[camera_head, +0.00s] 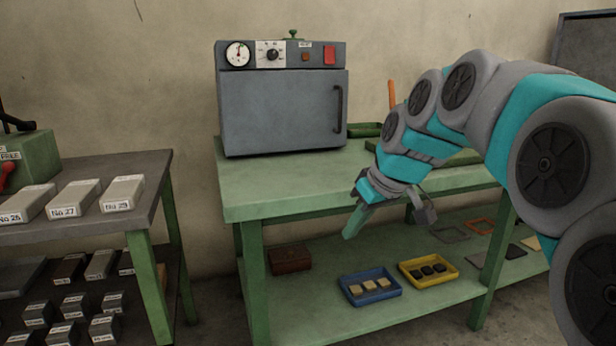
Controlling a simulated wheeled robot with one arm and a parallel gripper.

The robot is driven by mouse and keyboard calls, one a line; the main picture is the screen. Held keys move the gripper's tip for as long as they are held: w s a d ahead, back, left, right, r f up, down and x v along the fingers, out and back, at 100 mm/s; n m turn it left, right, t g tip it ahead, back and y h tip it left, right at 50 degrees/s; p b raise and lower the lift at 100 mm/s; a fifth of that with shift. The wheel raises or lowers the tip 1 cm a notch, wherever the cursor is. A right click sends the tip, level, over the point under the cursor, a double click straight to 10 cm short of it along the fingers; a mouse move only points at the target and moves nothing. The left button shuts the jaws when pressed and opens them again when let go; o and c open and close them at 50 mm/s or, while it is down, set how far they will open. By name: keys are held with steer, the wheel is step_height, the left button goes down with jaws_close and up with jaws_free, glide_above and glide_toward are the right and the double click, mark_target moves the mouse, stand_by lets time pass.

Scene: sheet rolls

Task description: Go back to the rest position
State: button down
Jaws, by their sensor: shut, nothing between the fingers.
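My gripper (352,228) hangs at the end of my teal and grey arm, which reaches in from the right. Its fingers are shut and empty, and point down and to the left. It shows in front of the front edge of the green table (275,183), above the lower shelf in the picture. No part of the gripper appears to touch the table, though the exact gap is hard to tell. My arm hides part of the table's right side.
A grey oven (283,112) with a closed door stands on the table. The lower shelf holds a blue tray (370,298), a yellow tray (428,283), and a brown box (290,260). A grey bench (150,180) with labelled blocks stands left. The tabletop before the oven is clear.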

steer(key=s+d+f+m+g+h, duration=0.1)
steer(key=s+d+f+m+g, duration=0.1)
steer(key=s+f, duration=0.5)
steer(key=s+d+f+m+g+h, duration=0.1)
steer(key=s+f, duration=0.6)
steer(key=s, duration=0.8)
steer(key=s+d+f+m+g+h, duration=0.1)
steer(key=s+d+f+m+g, duration=0.2)
steer(key=s+f, duration=0.4)
steer(key=s, duration=0.4)
steer(key=shift+d+f+m+h, duration=0.3)
steer(key=shift+s, duration=0.1)
